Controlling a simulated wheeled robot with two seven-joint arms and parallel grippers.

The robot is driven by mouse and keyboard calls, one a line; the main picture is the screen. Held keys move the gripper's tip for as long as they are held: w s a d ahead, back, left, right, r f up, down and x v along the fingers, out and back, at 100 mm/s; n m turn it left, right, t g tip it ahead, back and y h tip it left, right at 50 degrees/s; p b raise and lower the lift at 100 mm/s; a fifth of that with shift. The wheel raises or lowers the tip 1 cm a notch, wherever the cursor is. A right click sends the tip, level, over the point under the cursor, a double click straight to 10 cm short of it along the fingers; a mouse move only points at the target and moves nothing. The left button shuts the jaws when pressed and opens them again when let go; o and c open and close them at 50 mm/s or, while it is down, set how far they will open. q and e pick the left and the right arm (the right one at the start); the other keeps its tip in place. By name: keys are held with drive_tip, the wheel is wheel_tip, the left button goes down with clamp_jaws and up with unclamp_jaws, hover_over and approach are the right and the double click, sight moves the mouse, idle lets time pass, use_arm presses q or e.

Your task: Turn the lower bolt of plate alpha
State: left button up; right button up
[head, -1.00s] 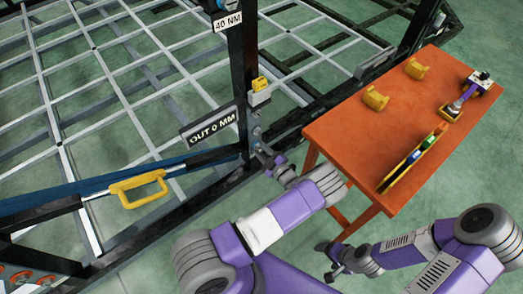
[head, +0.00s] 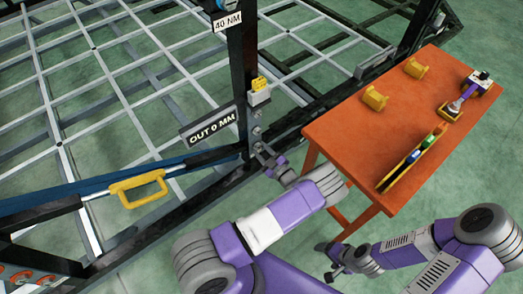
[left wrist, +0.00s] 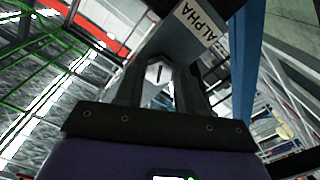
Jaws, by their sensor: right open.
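Plate alpha is on the dark upright post; its ALPHA label (left wrist: 199,24) shows in the left wrist view. In the head view, bolt heads (head: 257,130) show in a column below a yellow-topped block (head: 259,91). My left gripper (head: 260,150) is at the low end of this column, and its fingers hide the bolt there. In the left wrist view, a pale bolt head (left wrist: 156,72) with a dark mark sits between the left gripper's fingers, which lie close on both sides. My right gripper (head: 331,254) is open and empty, low beside the table.
An "OUT 0 MM" sign (head: 210,128) is left of the bolts, and a "40 NM" sign (head: 228,22) is above. A yellow handle (head: 139,188) is on a bar at left. The orange table (head: 345,135) at right holds yellow blocks, a tool and a rack.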

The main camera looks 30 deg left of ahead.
use_arm(q)
drive_tip(key=shift+o, duration=1.3)
drive_tip(key=shift+r, duration=0.1)
drive_tip(key=shift+o, duration=0.2)
drive_tip(key=shift+a, duration=0.1)
drive_tip(key=p+v, duration=0.1)
drive_tip(key=v, duration=0.6)
drive_tip(key=shift+d, duration=0.35)
drive_tip(key=shift+s, duration=0.2)
